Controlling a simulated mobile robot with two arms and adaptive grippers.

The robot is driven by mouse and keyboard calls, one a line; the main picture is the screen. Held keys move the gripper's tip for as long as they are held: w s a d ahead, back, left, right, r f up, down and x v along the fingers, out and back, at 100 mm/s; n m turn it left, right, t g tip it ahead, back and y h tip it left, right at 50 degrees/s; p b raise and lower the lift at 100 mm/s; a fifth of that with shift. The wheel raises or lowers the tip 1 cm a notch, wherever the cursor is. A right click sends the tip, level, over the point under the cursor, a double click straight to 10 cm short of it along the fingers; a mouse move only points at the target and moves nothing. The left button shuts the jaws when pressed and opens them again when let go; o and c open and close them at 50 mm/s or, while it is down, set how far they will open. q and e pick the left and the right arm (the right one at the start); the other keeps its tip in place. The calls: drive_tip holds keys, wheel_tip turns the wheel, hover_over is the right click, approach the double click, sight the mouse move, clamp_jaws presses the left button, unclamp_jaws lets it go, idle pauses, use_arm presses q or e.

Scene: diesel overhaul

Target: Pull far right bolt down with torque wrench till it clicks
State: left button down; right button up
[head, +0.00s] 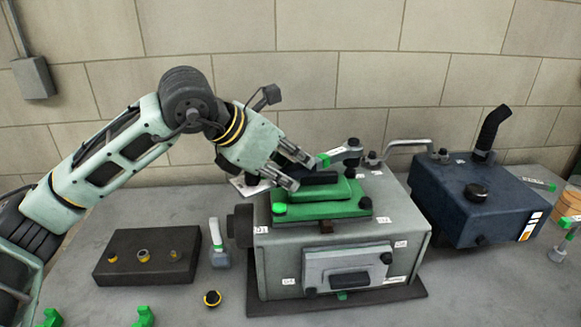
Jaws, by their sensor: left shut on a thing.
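My left gripper (291,172) reaches in from the left over the engine block and is shut on the torque wrench. The wrench (341,154) shows as a grey head with a green part beside my fingers; its grip is mostly hidden by them. The wrench head lies at the far right corner of the green cover (325,209), where a dark bolt top (353,143) shows. Whether it is fully seated cannot be told. My right gripper is not in view.
The grey engine block (415,238) stands on a dark mat. A dark blue tank (466,204) with a black pipe stands to the right. A wall closes the back.

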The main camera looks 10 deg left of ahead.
use_arm(q)
drive_tip(key=shift+f+b, duration=0.55)
drive_tip(key=shift+b, duration=0.2)
drive_tip(key=shift+r, duration=0.1)
drive_tip(key=shift+r, duration=0.1)
drive_tip(key=shift+r+p, duration=0.35)
drive_tip(key=shift+r, duration=0.2)
